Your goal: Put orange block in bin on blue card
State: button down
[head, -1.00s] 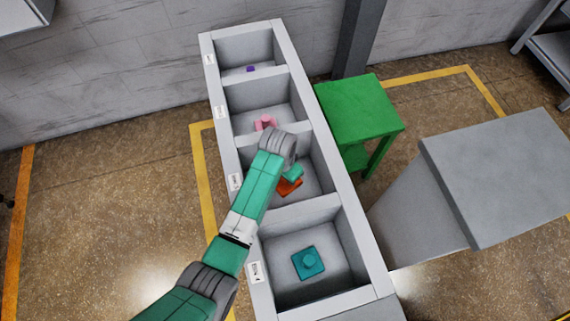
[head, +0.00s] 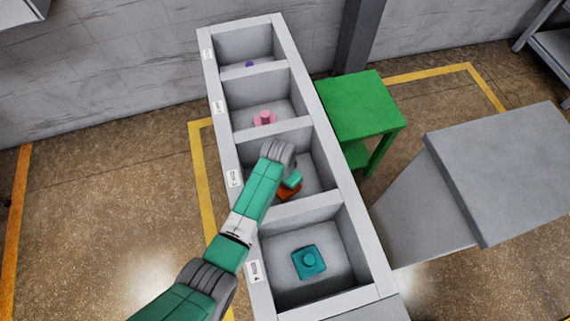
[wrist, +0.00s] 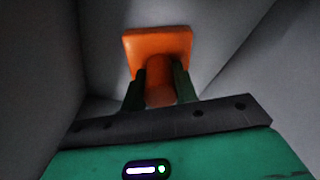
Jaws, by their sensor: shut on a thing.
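The orange block (head: 287,192) is in the third compartment from the back of a long grey bin row (head: 331,143). In the head view my arm and gripper (head: 291,181) partly hide it. In the wrist view the orange block shows a square plate (wrist: 158,46) with a round knob (wrist: 159,92). My gripper (wrist: 159,84) is shut on this knob, one finger on each side. Grey compartment walls surround the block there. I cannot tell whether it touches the compartment floor. No blue card shows in these frames.
A teal block (head: 309,261) lies in the front compartment, a pink one (head: 264,118) in the second, and a small purple one (head: 249,65) in the back. Dividers stand close around my gripper. A green table (head: 361,106) and a grey pedestal (head: 505,170) stand right.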

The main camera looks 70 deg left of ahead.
jog(key=c, duration=1.1)
grip_release()
jog(key=shift+r, duration=0.1)
jog(key=r+p, duration=0.1)
jog(key=r, duration=0.3)
jog(key=s+r+p, duration=0.1)
jog(key=r, duration=0.3)
jog(key=r+p, duration=0.2)
jog(key=r, duration=0.2)
jog(key=shift+s+d, duration=0.15)
jog(key=shift+d, duration=0.2)
